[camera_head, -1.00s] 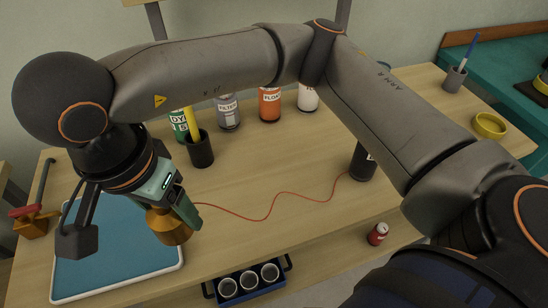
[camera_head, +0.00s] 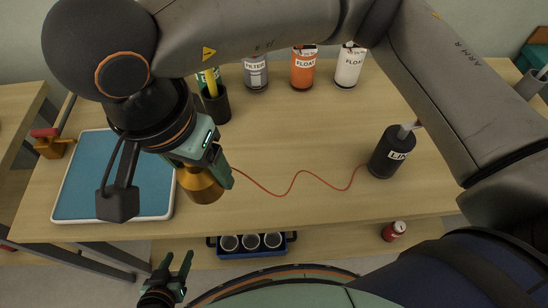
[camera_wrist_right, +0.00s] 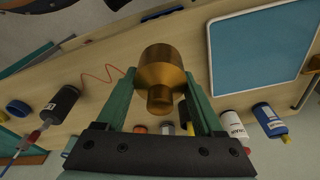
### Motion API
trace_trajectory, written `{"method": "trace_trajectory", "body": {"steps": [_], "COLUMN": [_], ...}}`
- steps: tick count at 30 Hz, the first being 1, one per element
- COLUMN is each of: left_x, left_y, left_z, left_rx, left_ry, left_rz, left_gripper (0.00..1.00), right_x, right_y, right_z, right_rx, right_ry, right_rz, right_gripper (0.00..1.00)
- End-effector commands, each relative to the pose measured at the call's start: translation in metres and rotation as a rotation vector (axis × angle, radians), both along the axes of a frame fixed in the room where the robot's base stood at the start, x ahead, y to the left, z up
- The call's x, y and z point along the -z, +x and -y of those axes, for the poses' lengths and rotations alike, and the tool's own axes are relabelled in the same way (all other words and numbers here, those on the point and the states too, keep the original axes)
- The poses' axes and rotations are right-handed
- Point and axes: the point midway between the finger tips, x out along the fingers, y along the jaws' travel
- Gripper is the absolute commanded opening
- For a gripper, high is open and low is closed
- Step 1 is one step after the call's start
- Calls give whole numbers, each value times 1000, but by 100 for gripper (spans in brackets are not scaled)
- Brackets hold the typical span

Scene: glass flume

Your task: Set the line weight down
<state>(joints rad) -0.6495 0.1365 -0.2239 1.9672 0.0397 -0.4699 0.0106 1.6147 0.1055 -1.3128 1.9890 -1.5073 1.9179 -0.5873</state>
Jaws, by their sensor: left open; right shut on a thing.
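The line weight is a brass stepped cylinder (camera_head: 201,184) with a red line running from it. My right gripper (camera_head: 212,165) is shut on it, above the table by the right edge of the blue mat. In the right wrist view the brass weight (camera_wrist_right: 162,75) sits between the two green fingers. The red line (camera_head: 290,187) runs across the wood to a dark labelled bottle (camera_head: 388,155). My left gripper (camera_head: 178,265) is open and empty, low in the head view, in front of the table's front edge. Whether the weight touches the table is hard to tell.
A blue mat with a pale rim (camera_head: 55,200) lies at the table's left. A dark cup (camera_head: 216,105) and labelled bottles, one orange (camera_head: 303,70), stand at the back. A blue crate with cups (camera_head: 252,252) and a red can (camera_head: 394,231) are lower down. The middle table is mostly clear.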

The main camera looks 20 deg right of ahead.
Motion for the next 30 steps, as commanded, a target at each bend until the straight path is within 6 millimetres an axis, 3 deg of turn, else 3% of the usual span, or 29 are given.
{"method": "trace_trajectory", "body": {"steps": [11, 15, 21, 26, 30], "left_x": [-7, -4, -3, -3, -6], "left_y": [1, -2, -5, -7, -7], "left_z": [-4, -6, -7, -7, -7], "left_rx": [-5, -8, -10, -10, -11], "left_ry": [5, 9, 10, 10, 10], "left_rz": [7, 1, -7, -9, -7], "left_gripper": [50, 50, 50, 50, 50], "right_x": [33, 58, 84, 93, 112], "right_y": [43, 58, 70, 75, 77], "right_z": [65, 88, 105, 111, 115], "right_rx": [9, 6, 1, 1, 0], "right_ry": [-1, -3, -2, -1, -2], "right_rz": [-2, -5, 0, -1, -4], "right_gripper": [0, 0, 0, 0, 0]}}
